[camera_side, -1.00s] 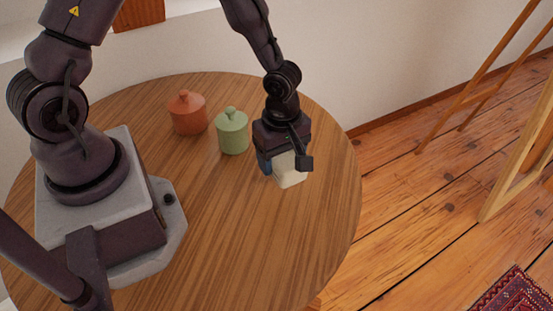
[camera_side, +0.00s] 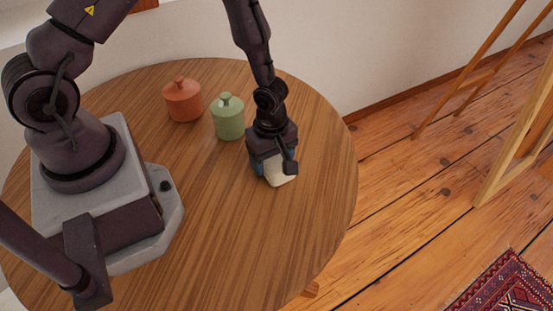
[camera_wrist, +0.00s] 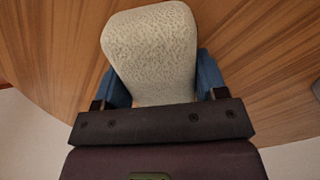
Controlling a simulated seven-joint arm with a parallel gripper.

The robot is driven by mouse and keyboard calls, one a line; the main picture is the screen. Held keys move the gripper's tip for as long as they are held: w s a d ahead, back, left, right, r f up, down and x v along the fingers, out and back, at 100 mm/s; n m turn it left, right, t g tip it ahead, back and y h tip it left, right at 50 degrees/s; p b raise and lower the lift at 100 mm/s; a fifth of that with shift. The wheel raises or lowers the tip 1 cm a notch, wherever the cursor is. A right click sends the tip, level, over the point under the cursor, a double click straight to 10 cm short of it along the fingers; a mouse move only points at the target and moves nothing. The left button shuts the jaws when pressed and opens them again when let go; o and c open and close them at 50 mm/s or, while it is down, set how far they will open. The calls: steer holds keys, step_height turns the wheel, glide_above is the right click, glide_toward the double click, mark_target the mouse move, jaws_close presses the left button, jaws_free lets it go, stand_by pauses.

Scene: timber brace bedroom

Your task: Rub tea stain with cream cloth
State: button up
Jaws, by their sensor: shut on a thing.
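The cream cloth (camera_side: 279,178) is a pale, block-like folded piece held below my gripper (camera_side: 273,168) toward the right part of the round table. In the wrist view, the cloth (camera_wrist: 152,50) sits between the two blue fingers of my gripper (camera_wrist: 160,75), which are shut on it. Its lower end is at or very near the tabletop; I cannot tell whether it touches. No tea stain is visible in either view; any mark under the cloth or gripper is hidden.
A green lidded jar (camera_side: 229,118) stands just left of my gripper, and an orange lidded jar (camera_side: 183,101) stands farther left. The round wooden table (camera_side: 235,230) is bare toward the front. Its right edge is close to the cloth.

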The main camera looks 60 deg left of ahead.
steer(key=shift+a, duration=2.6)
steer(key=shift+d, duration=3.65)
steer(key=shift+d+r, duration=0.1)
steer(key=shift+d, duration=0.1)
steer(key=shift+a+r, duration=0.1)
steer(key=shift+r, duration=3.9)
